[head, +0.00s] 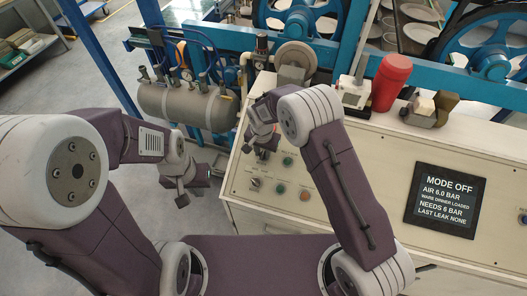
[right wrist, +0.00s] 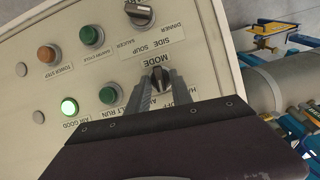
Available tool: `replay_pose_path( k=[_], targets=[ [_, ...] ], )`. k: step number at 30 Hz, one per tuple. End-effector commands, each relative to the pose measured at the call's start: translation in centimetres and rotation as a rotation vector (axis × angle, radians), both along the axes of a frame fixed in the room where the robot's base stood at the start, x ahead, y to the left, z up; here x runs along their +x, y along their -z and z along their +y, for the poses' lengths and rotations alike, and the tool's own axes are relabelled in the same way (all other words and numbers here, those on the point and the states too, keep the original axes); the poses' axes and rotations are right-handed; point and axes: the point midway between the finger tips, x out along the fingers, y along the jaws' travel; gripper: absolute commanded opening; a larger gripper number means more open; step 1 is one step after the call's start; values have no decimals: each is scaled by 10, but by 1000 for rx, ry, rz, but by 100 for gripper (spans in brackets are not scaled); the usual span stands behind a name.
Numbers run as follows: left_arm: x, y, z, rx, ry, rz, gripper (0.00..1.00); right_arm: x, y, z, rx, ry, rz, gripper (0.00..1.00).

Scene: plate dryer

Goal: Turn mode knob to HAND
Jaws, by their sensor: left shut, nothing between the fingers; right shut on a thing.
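In the head view my right gripper (head: 263,150) is at the panel's upper left, with the knob hidden there. The display (head: 445,199) reads MODE OFF, AIR 6.0 BAR. My left gripper (head: 183,193) is shut and empty, left of the panel above the floor.
The panel (head: 350,190) also carries a second selector knob (right wrist: 139,13) labelled with dish names, green buttons (right wrist: 91,36), an orange button (right wrist: 48,54) and a lit green AIR GOOD lamp (right wrist: 69,106). A red cylinder (head: 391,82) stands on the panel's back edge. A grey air tank (head: 187,104) is at left.

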Motion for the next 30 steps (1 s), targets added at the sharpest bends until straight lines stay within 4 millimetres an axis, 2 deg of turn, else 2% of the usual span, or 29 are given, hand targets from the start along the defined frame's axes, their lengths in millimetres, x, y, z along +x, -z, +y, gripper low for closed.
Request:
replay_pose_path(
  k=[18, 30],
  targets=[
    [0, 15, 0, 0, 0, 0, 0, 0, 2, 6, -272, -494, 89, 0],
    [0, 21, 0, 0, 0, 0, 0, 0, 2, 7, -389, -704, 127, 0]
  ],
)
